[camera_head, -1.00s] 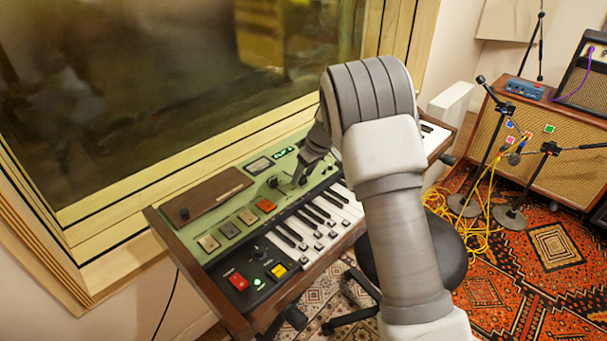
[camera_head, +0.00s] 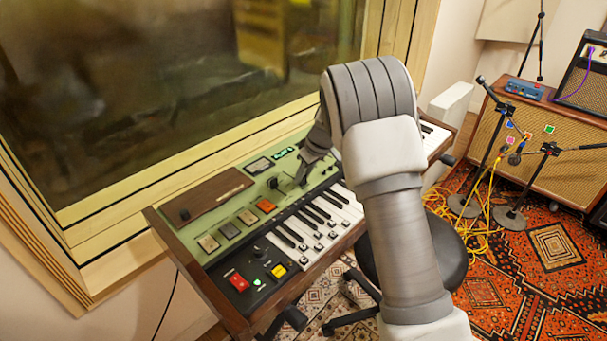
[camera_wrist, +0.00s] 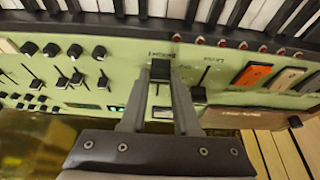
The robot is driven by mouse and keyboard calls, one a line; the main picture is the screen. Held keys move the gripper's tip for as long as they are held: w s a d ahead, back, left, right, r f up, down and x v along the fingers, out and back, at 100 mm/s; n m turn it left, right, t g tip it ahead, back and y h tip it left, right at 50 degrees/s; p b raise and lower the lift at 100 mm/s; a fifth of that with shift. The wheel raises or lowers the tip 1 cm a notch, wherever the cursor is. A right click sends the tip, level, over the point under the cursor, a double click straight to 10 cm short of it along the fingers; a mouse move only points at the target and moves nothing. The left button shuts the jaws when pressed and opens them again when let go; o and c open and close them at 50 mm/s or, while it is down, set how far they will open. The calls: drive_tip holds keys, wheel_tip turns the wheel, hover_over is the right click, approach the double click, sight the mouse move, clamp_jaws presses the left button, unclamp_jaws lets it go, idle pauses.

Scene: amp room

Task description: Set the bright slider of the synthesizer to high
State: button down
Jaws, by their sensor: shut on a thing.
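The green-panelled synthesizer (camera_head: 222,215) stands below the window in the head view. In the wrist view its bright slider (camera_wrist: 160,71) has a dark square cap beside the printed word "BRIGHT". The cap is between the fingertips of my gripper (camera_wrist: 160,85), which is shut on it. The cap sits near the keyboard side of the panel, and part of its slot shows between the fingers. In the head view my gripper (camera_head: 302,182) reaches down to the panel just behind the keys; the cap is hard to make out there.
Another slider (camera_wrist: 198,95) stands close to the right of my fingers in the wrist view. Several black knobs and sliders are to the left, and orange and grey switches (camera_wrist: 252,74) to the right. The keys (camera_head: 318,222) lie in front of the panel. A black stool (camera_head: 448,262) stands before the synthesizer.

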sight(280, 170)
idle(0.8)
drive_tip(key=shift+w+a+r+p, duration=0.1)
drive_tip(key=shift+w+a+p, duration=1)
drive_tip(key=shift+w+a, duration=1.7)
drive_tip(key=shift+d, duration=0.1)
drive_tip(key=c, duration=0.6)
unclamp_jaws()
drive_tip(key=shift+w, duration=0.1)
drive_tip(key=shift+c, duration=0.2)
drive_tip(key=p+v, duration=0.2)
drive_tip(key=v, duration=1.5)
drive_tip(key=shift+r, duration=0.2)
